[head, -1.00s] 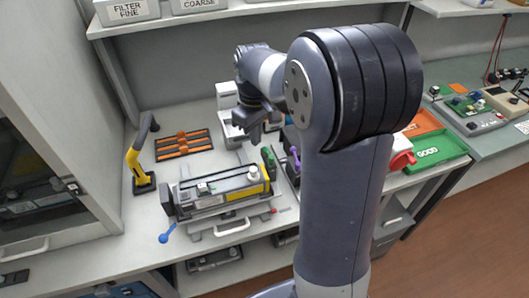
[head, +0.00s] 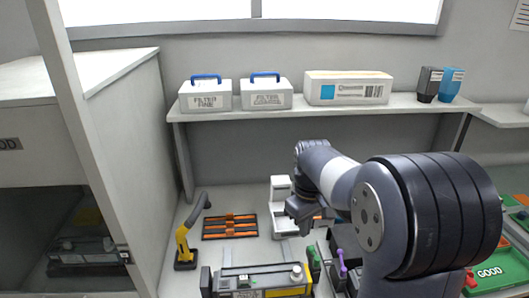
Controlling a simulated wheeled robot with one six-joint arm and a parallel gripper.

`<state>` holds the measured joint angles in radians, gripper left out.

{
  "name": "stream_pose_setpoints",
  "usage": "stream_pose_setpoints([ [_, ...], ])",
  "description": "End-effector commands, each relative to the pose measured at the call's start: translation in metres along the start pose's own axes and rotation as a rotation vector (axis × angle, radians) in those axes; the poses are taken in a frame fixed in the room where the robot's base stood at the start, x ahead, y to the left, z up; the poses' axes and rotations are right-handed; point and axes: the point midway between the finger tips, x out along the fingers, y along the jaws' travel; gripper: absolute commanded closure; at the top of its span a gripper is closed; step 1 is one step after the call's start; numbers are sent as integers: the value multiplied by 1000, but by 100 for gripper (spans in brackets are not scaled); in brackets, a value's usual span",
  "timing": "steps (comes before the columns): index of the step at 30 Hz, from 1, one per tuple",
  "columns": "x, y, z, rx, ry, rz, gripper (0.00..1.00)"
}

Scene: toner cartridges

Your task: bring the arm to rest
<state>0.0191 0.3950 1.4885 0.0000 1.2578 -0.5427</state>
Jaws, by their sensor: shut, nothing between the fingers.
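My arm rises at the right and reaches left over the bench in the head view. My gripper (head: 302,214) hangs at its end, above the bench, in front of a white stand-like device (head: 280,190). It is shut and empty. The fingertips are small and dark here. A toner cartridge (head: 262,280) with a yellow end lies in a fixture at the lower edge, below and left of the gripper, apart from it. The lower part of the fixture is out of frame.
A yellow-and-black handled tool (head: 185,243) and a dark tray with orange strips (head: 230,226) stand at left. Filter boxes (head: 206,96), a carton (head: 347,88) and two bottles (head: 440,84) sit on the shelf (head: 330,116) above. A green GOOD tray (head: 490,272) lies at right.

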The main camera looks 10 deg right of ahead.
Motion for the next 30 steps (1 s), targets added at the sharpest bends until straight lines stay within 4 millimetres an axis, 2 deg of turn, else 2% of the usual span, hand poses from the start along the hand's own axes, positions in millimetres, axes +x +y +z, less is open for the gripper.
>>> stream_pose_setpoints([
  [16,60,0,0,0,-1,-1,100],
  [21,66,0,0,0,-1,0,100],
  [30,64,-2,0,0,0,0,100],
])
